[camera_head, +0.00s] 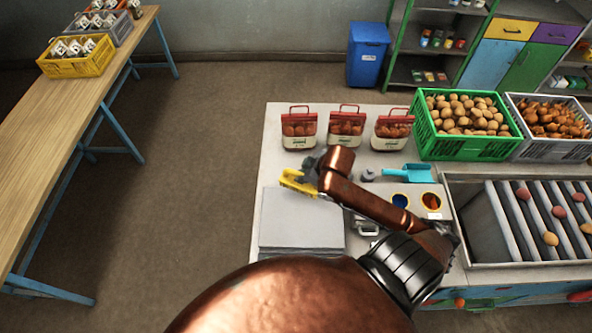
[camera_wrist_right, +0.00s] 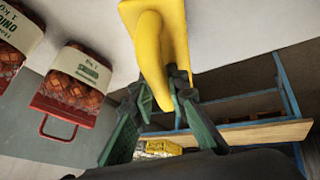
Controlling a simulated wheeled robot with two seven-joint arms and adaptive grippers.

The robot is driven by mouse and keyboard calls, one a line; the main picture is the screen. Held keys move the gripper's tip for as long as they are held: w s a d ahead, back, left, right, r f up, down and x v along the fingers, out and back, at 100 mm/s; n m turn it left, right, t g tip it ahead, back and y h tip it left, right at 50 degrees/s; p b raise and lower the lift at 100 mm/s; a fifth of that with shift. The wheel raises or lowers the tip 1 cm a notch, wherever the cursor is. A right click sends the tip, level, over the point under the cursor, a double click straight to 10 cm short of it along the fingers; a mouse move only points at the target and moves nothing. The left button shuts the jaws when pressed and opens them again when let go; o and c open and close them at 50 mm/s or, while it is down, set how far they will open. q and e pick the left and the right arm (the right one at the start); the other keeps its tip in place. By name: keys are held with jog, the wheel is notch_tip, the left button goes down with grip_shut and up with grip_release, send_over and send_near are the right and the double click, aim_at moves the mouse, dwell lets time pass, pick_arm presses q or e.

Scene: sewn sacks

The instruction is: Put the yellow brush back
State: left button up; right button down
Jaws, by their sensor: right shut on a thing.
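The yellow brush (camera_head: 297,183) is in my right gripper (camera_head: 310,176), near the left edge of the white worktable, just behind a stack of flat grey sheets. In the right wrist view, the yellow brush (camera_wrist_right: 150,38) has its narrow part between the two green-padded fingers of my right gripper (camera_wrist_right: 163,92), which is shut on it. I cannot tell whether the brush touches the tabletop. Its bristles do not show clearly. My left gripper is not in view.
Several filled sacks with red handles (camera_head: 346,128) stand behind the gripper. A turquoise dustpan (camera_head: 408,173) lies to the right, near two round openings (camera_head: 400,201). A green crate (camera_head: 422,146) of potatoes is at the back. The grey stack (camera_head: 300,225) fills the front left.

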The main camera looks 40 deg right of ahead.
jog(key=w+d+f, duration=0.2)
jog(key=w+f, duration=0.1)
jog(key=w+d+f+p, duration=0.1)
jog(key=w+d+f, duration=0.1)
jog(key=w+f, duration=0.1)
jog(key=w+d+f+p, duration=0.1)
jog(key=w+d+f, duration=0.1)
jog(key=w+f, duration=0.2)
jog(key=shift+w+f, duration=0.1)
jog(key=shift+f, duration=0.7)
jog(key=shift+f, duration=0.1)
jog(key=c, duration=1.9)
grip_release()
jog(key=shift+a, duration=0.1)
jog(key=v, duration=1.2)
